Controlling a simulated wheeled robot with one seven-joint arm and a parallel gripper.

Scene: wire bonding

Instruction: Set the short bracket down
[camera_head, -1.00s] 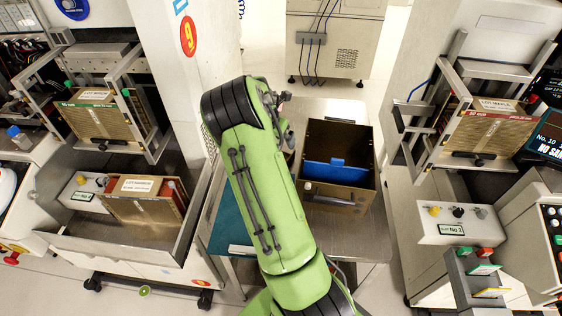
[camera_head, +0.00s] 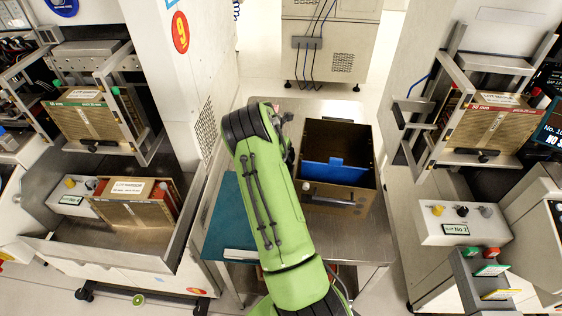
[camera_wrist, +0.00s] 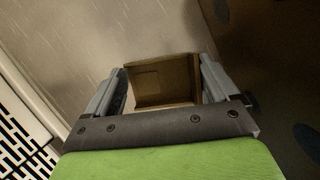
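In the wrist view, a tan, open-sided piece, which I take to be the short bracket (camera_wrist: 162,82), sits between the two grey fingers of my gripper (camera_wrist: 160,85). Both fingers appear to touch its sides. Brushed steel table surface (camera_wrist: 100,35) shows beyond it, and the height above it is hard to tell. In the head view my green arm reaches over the table just left of the brown crate (camera_head: 338,198), and hides the gripper and the piece.
The crate holds a blue divider (camera_head: 335,172). A teal mat (camera_head: 228,215) lies on the table's left side, partly under the arm. Brown magazines (camera_head: 132,212) stand in the left machine's tray. A button console (camera_head: 455,222) is at the right. Bare steel shows before the crate.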

